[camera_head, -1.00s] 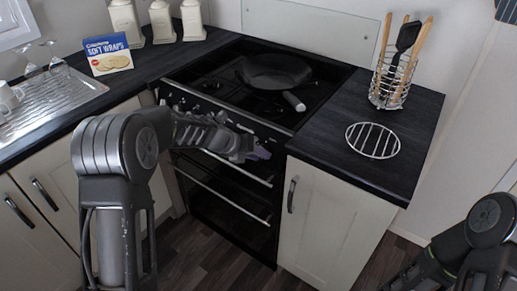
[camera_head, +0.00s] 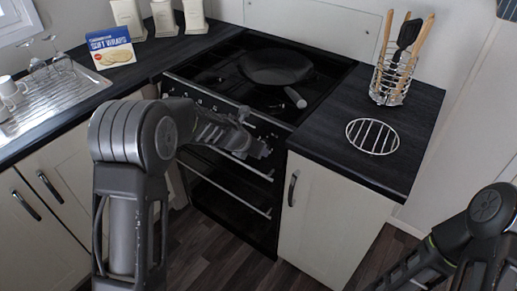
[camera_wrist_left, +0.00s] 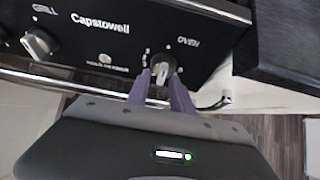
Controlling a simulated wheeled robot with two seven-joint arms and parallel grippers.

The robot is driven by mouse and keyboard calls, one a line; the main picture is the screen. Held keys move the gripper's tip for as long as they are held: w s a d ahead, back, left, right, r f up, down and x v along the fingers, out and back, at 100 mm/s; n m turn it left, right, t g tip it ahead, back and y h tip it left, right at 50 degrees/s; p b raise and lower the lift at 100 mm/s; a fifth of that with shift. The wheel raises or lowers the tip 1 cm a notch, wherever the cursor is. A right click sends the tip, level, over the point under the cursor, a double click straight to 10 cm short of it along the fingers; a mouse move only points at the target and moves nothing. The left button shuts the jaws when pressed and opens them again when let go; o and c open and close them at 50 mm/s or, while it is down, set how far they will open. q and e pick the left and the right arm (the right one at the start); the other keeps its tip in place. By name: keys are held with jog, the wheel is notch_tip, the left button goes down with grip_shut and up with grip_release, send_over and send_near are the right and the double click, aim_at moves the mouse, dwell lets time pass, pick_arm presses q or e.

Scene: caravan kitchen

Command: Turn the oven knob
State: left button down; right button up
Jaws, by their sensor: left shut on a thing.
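The oven knob (camera_wrist_left: 163,68) is a silver knob under the white "OVEN" label on the black control panel (camera_wrist_left: 120,52). In the left wrist view my left gripper (camera_wrist_left: 162,78) has its two purple-grey fingers on either side of the knob, shut on it. In the head view my left gripper (camera_head: 258,148) is at the right end of the oven's front panel, and the knob is hidden behind it. The black oven (camera_head: 222,180) stands between cabinets. My right arm shows at the lower right of the head view, but its gripper is out of frame.
A grill knob (camera_wrist_left: 40,42) sits left on the panel. A frying pan (camera_head: 275,68) rests on the hob, its handle toward the front right. The oven door handle (camera_head: 225,162) runs just below my left gripper. A wire trivet (camera_head: 373,136) and utensil holder (camera_head: 392,82) stand on the right worktop.

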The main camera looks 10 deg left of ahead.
pick_arm(q)
jog(key=c, duration=1.2)
grip_release()
jog(key=p+v, duration=0.1)
jog(key=v, duration=0.6)
jog(key=shift+s+r+p, duration=0.2)
jog(key=shift+r+p, duration=0.05)
jog(key=shift+p, duration=0.1)
